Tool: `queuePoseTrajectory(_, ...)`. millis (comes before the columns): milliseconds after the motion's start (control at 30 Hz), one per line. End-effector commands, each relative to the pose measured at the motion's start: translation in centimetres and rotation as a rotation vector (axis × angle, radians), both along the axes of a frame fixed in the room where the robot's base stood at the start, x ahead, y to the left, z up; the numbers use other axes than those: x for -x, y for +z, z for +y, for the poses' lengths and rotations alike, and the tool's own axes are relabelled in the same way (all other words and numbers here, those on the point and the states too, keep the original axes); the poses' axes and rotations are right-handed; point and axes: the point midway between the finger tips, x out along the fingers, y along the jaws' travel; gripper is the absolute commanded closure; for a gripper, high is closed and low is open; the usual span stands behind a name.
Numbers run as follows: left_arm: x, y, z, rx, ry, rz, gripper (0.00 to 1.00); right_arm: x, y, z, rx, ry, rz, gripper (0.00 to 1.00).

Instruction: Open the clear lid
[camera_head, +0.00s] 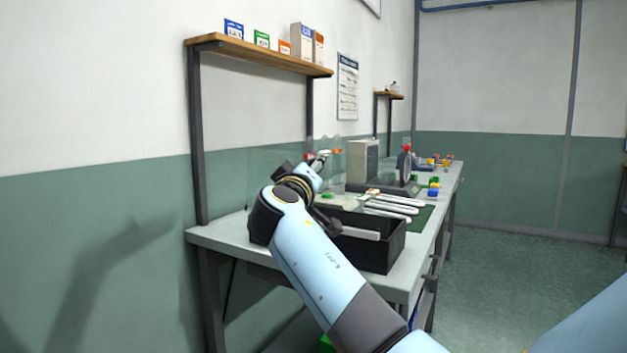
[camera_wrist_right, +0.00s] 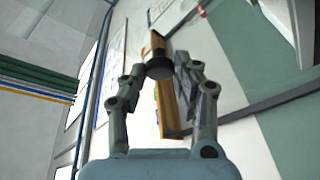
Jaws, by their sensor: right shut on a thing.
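A faint clear panel, which looks like the clear lid (camera_head: 264,163), stands raised over the near end of the bench in the head view. Its exact angle is hard to tell. My right gripper (camera_head: 321,158) is beside the clear panel, partly hidden by my own arm. In the right wrist view the fingers of my right gripper (camera_wrist_right: 170,75) are closed around a round dark knob (camera_wrist_right: 159,68) at their tips. The knob's joint with the lid does not show clearly. My left gripper is not in view.
A black open bin (camera_head: 378,253) sits at the bench's near edge. Pale pouches (camera_head: 388,208) lie on a green mat behind it. A grey machine (camera_head: 362,160) stands farther back. A wooden shelf (camera_head: 262,55) with small boxes hangs above. Open floor (camera_head: 530,270) lies right.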

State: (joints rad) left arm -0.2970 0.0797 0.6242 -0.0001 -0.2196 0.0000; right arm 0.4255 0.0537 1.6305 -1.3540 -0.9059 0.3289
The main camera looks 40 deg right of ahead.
Motion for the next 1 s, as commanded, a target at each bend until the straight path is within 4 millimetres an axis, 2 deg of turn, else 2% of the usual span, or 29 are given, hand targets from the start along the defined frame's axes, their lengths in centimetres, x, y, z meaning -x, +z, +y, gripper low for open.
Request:
queuePoseTrajectory(367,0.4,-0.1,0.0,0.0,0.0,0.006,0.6,0.0,0.0,0.0,0.004,0.0,-0.001,1.0)
queuePoseTrajectory(400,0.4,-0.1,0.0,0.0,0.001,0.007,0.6,0.0,0.0,0.0,0.004,0.0,-0.001,0.69)
queuePoseTrajectory(567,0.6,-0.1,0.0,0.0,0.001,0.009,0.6,0.0,0.0,0.0,0.004,0.0,-0.001,0.48)
queuePoseTrajectory(867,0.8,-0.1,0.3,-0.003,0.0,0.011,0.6,0.1,-0.1,0.2,0.002,0.001,0.0,0.47)
queuePoseTrajectory(1000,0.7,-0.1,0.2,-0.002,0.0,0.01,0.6,1.1,-0.4,1.5,-0.001,0.002,0.0,0.47)
